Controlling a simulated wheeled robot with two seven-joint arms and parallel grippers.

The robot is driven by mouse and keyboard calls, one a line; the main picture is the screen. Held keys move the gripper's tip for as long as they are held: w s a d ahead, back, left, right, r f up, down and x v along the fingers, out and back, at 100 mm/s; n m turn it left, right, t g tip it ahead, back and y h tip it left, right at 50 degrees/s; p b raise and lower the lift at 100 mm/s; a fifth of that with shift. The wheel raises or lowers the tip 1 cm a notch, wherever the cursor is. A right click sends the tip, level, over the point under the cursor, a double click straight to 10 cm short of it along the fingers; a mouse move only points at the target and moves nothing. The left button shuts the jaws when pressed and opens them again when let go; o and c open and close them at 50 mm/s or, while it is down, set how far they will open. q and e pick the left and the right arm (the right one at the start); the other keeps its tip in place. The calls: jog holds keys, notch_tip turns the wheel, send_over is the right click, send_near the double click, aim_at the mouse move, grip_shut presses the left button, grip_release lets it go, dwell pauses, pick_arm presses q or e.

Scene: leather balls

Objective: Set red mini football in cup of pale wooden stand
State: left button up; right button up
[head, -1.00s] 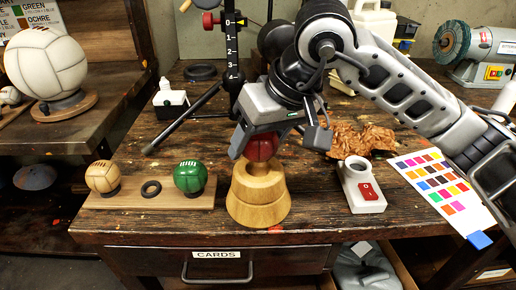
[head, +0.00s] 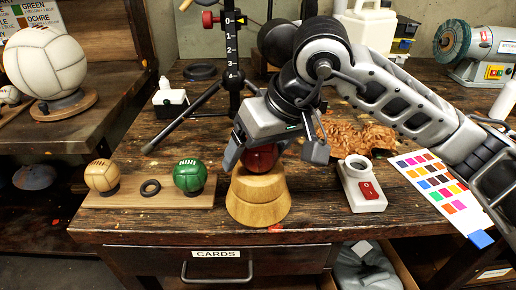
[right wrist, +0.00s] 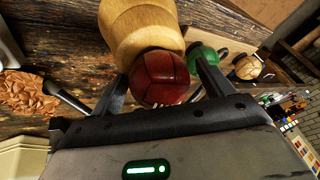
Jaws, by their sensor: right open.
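The red mini football (head: 262,158) sits at the top of the pale wooden stand (head: 258,205) and looks to rest in its cup, though the ball hides the cup itself. My right gripper (head: 272,155) is above the stand with its fingers open on either side of the ball. In the right wrist view, the ball (right wrist: 159,78) lies between the two fingers (right wrist: 161,88) with visible gaps, against the top of the stand (right wrist: 140,30). My left gripper is not in view.
A board (head: 140,202) left of the stand holds a tan ball (head: 102,176), a black ring (head: 150,188) and a green ball (head: 189,176). A white device with a red switch (head: 362,187), brown shavings (head: 350,137) and a colour chart (head: 440,185) lie to the right.

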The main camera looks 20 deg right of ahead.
jog(key=shift+d+r, duration=0.1)
jog(key=shift+r, duration=0.35)
jog(key=v, duration=1.1)
jog(key=shift+s, duration=0.25)
jog(key=shift+r, duration=0.1)
